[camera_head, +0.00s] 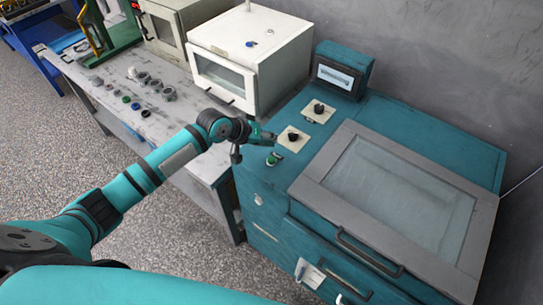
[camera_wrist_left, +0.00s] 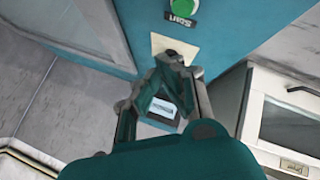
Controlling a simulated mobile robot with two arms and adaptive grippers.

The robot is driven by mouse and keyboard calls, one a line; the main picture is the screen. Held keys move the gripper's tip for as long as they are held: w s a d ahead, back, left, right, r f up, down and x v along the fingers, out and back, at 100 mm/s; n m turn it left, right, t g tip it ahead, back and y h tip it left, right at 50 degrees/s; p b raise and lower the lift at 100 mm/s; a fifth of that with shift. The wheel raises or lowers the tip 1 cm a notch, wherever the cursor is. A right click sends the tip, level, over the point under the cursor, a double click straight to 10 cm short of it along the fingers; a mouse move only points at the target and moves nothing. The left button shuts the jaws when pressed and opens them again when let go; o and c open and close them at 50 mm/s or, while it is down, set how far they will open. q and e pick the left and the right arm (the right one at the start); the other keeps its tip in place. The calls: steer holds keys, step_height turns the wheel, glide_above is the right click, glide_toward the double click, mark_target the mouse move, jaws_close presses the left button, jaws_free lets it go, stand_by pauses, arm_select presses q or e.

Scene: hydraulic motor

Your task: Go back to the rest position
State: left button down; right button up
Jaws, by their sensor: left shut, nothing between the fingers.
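My left gripper (camera_head: 264,136) is above the left part of the teal machine's top, near the green button (camera_head: 274,158) and the lower black knob (camera_head: 293,137). In the left wrist view its fingers (camera_wrist_left: 175,62) are closed together with nothing between them. They overlap the cream plate (camera_wrist_left: 178,45) beside the green button (camera_wrist_left: 181,6), whose label reads "Start" upside down. I cannot tell whether the fingertips touch the plate or the knob. My right gripper is not in view.
The teal machine has a grey-framed glass lid (camera_head: 395,195), shut, and a display box (camera_head: 342,70) at the back. A white oven (camera_head: 250,55) stands to the left on a grey bench, with several small round parts (camera_head: 140,78). Speckled floor (camera_head: 60,165) is clear.

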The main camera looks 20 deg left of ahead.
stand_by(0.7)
